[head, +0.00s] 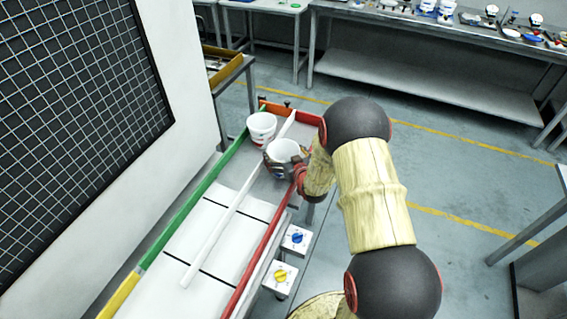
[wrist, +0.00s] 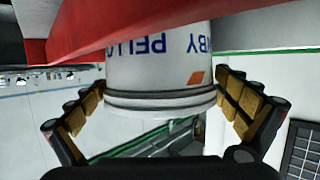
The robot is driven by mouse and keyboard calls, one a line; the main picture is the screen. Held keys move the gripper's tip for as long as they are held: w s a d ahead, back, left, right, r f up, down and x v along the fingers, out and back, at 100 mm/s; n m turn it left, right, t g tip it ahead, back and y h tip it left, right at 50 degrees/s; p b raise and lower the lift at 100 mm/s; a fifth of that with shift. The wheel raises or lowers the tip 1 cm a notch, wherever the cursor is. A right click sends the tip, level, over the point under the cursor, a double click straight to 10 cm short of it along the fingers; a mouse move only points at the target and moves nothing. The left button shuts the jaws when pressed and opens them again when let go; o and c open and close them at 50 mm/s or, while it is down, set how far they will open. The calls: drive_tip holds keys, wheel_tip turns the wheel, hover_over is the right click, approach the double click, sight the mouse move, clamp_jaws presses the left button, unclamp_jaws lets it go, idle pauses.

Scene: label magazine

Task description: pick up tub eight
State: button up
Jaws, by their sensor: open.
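A white tub (head: 284,147) stands at the far end of the table lane, right of the white divider. My gripper (head: 282,165) is at this tub, with its fingers open around it. In the wrist view the tub (wrist: 160,68) sits between the two spread fingers (wrist: 160,88), with visible gaps to both. It shows upside-down blue lettering, an orange mark and a grey ridged rim. A second white tub (head: 262,124) with red marks stands to the left, across the divider. I cannot read a number eight on either tub.
A green rail (head: 190,201) and a red rail (head: 262,246) edge the table, with a white divider (head: 225,222) between. The red rail (wrist: 70,38) crosses the top of the wrist view. Blue-knob (head: 296,239) and yellow-knob (head: 280,277) boxes sit right. The near lanes are clear.

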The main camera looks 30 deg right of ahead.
drive_tip(key=shift+c, duration=0.7)
drive_tip(key=c, duration=0.5)
drive_tip(key=shift+r, duration=0.2)
